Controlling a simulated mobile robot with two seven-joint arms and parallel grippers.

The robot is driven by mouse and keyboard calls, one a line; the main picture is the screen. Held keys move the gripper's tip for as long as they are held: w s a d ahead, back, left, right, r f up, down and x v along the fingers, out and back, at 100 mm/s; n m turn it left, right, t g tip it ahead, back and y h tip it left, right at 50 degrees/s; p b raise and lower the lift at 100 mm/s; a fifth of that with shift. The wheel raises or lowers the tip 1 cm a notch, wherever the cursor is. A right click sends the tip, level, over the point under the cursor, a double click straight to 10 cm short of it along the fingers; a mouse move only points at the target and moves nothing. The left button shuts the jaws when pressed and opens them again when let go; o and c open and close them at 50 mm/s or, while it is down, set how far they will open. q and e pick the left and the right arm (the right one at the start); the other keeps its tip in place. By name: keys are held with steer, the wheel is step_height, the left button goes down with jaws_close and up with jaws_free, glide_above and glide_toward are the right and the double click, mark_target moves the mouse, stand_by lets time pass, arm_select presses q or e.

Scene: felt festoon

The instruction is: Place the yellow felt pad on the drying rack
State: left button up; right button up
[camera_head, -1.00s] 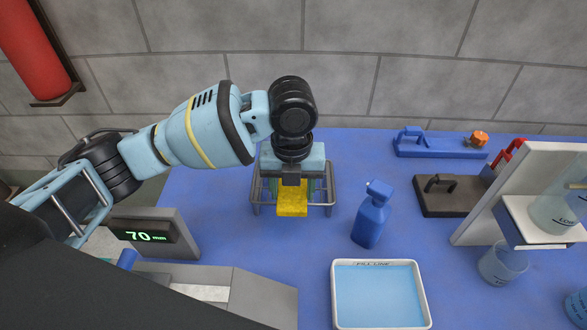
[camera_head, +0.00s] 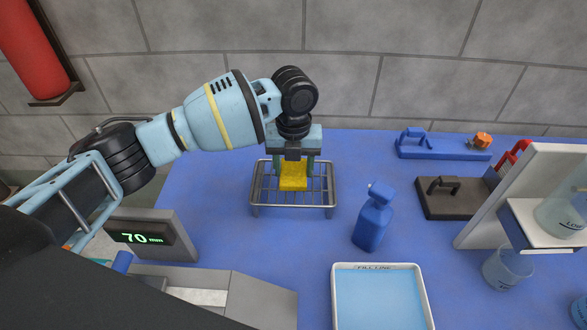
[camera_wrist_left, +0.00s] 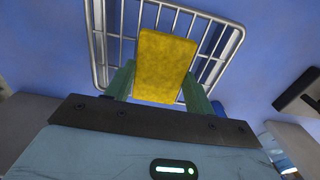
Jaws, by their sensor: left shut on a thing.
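The yellow felt pad (camera_head: 293,178) is at my left gripper (camera_head: 294,169), over the drying rack (camera_head: 262,212), a grey wire frame on the blue table. In the left wrist view the pad (camera_wrist_left: 164,67) sits between the two green fingers of my left gripper (camera_wrist_left: 158,85), which is shut on it. The rack's bars (camera_wrist_left: 97,52) show behind and around the pad. I cannot tell whether the pad touches the bars. My right gripper is not in view.
A blue spray bottle (camera_head: 373,217) stands right of the rack. A white-rimmed tray of light blue liquid (camera_head: 380,298) is in front. A display reading 70 mm (camera_head: 142,238) is at left. A black-handled block (camera_head: 452,199) and white shelf (camera_head: 540,225) are at right.

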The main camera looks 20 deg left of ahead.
mark_target(293, 171)
arm_select(q)
steer(key=shift+f, duration=0.65)
steer(key=shift+f, duration=0.2)
steer(key=o, duration=0.9)
steer(key=shift+o, duration=0.2)
steer(key=shift+r, duration=0.15)
step_height(293, 171, up, 12)
